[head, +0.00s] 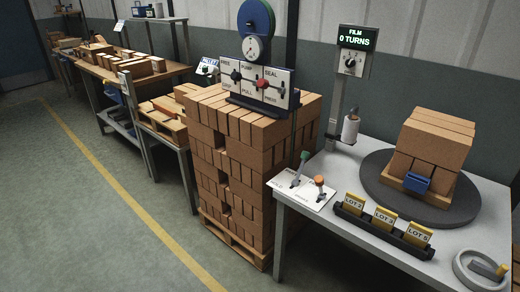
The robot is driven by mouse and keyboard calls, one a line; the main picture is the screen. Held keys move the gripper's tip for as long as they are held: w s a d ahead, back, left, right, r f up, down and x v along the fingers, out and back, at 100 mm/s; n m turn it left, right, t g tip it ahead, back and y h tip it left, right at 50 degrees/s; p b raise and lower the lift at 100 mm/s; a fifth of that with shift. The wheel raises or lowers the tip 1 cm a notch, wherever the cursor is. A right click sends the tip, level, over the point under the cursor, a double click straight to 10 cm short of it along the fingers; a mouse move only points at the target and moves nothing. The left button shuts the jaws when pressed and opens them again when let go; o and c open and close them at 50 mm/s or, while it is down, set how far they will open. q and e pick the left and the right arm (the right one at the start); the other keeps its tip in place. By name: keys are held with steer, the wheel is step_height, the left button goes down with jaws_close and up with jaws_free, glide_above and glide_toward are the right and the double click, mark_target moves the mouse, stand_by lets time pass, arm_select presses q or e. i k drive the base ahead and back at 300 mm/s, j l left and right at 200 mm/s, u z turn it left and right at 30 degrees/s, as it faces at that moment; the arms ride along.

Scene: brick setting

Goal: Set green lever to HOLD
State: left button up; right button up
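The green lever (303,157) stands on a white plate (291,193) at the left front corner of the grey table. Its green knob is up and leans a little right and away from its base. An orange-knobbed lever (319,181) stands beside it on the right, on the same plate or one adjoining it. Small print on the plate is too small to read, so I cannot tell which marking the green lever points at. Neither of my grippers shows in the head view.
A round turntable (385,188) holds stacked bricks (436,140). A rack of yellow LOT cards (384,219) and a handwheel (466,266) stand along the table's front. A post with a "FILM 0 TURNS" display (357,38) rises behind. A tall brick stack (235,150) stands left.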

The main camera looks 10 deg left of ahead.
mark_target(304, 156)
steer(key=i+l, duration=0.15)
steer(key=i, duration=0.25)
steer(key=i+l, duration=0.2)
steer(key=i, duration=0.2)
steer(key=i+u, duration=0.15)
steer(key=u, duration=1.1)
